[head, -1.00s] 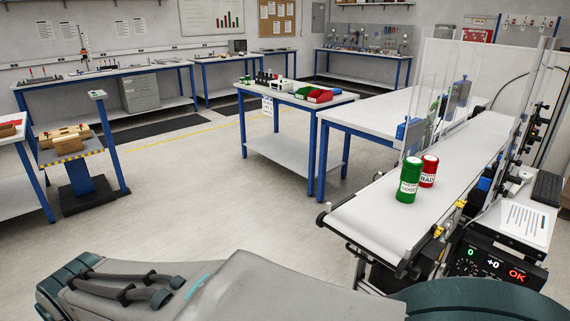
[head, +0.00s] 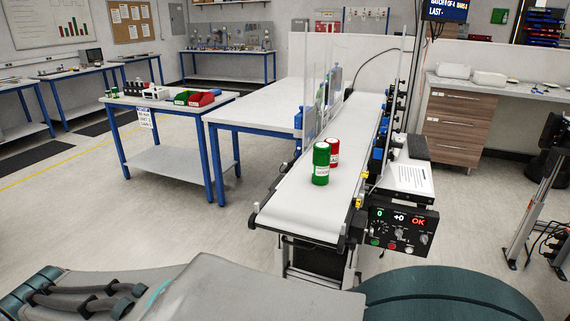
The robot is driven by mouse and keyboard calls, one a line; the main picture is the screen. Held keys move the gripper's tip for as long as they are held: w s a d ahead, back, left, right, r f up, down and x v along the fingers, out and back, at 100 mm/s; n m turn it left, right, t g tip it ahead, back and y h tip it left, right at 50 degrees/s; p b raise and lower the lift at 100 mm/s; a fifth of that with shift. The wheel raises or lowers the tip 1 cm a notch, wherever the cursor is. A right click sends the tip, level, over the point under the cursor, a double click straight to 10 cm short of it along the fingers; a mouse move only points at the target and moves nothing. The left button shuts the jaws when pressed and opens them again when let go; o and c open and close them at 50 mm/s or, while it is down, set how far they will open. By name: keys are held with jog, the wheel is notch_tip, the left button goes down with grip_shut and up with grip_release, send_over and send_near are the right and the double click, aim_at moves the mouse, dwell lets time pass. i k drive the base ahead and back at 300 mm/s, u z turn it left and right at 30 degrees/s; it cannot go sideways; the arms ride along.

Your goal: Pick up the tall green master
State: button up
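The tall green master (head: 321,163) is a green cylinder with a white label. It stands upright near the front end of the white conveyor belt (head: 288,209). A red cylinder (head: 334,152), also with a white label, stands right behind it to the right and is partly hidden by it. I cannot tell whether the two touch. My arm shows along the bottom of the head view, well short of the belt. My gripper is not in view.
A control box (head: 398,229) reading OK hangs at the belt's right side. Clear panels (head: 310,100) stand over the belt behind the cylinders. A white table (head: 262,104) adjoins the belt's left side. Open floor (head: 130,215) lies to the left.

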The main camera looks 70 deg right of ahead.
aim_at(322, 153)
jog(key=z, duration=1.75)
